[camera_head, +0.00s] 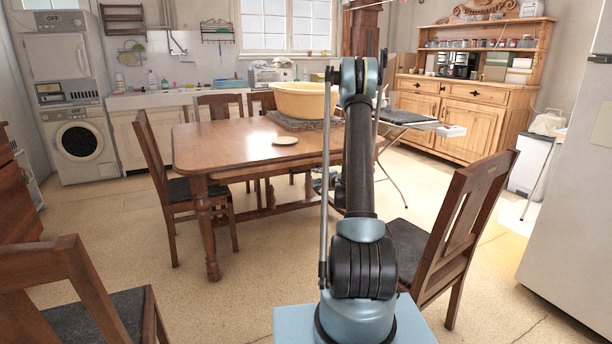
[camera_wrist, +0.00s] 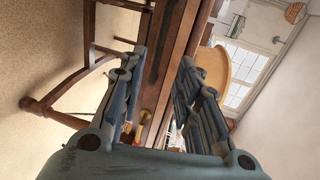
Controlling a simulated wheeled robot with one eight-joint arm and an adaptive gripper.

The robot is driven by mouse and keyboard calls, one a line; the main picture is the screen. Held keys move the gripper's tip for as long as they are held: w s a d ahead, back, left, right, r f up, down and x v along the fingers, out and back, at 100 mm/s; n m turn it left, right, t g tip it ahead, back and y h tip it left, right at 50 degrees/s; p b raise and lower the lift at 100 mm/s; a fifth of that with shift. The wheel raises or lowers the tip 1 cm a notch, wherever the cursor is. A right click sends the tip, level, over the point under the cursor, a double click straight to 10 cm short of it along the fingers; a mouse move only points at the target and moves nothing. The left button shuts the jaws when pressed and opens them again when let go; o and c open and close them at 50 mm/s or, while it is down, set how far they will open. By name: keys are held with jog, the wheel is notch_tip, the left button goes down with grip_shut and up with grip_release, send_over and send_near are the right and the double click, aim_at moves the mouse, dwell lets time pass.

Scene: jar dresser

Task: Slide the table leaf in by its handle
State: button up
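The wooden dining table (camera_head: 225,146) stands ahead of my arm. A lower wooden slab, which looks like the table leaf (camera_head: 262,169), shows under the near edge of its top. In the wrist view, turned on its side, the table's wooden edge (camera_wrist: 184,45) runs between the two fingers of my gripper (camera_wrist: 168,62). The fingers are spread apart and nothing is visibly clamped. A small brass-coloured piece (camera_wrist: 146,117) shows low between the fingers; I cannot tell if it is the handle. In the head view my arm hides the gripper and part of the table's near edge.
Wooden chairs stand left (camera_head: 160,180) and near right (camera_head: 455,225), another at lower left (camera_head: 75,290). An ironing board (camera_head: 410,118) is behind at right.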

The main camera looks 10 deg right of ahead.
aim_at(306, 171)
jog(key=x, duration=1.4)
jog(key=shift+r, duration=0.1)
grip_shut()
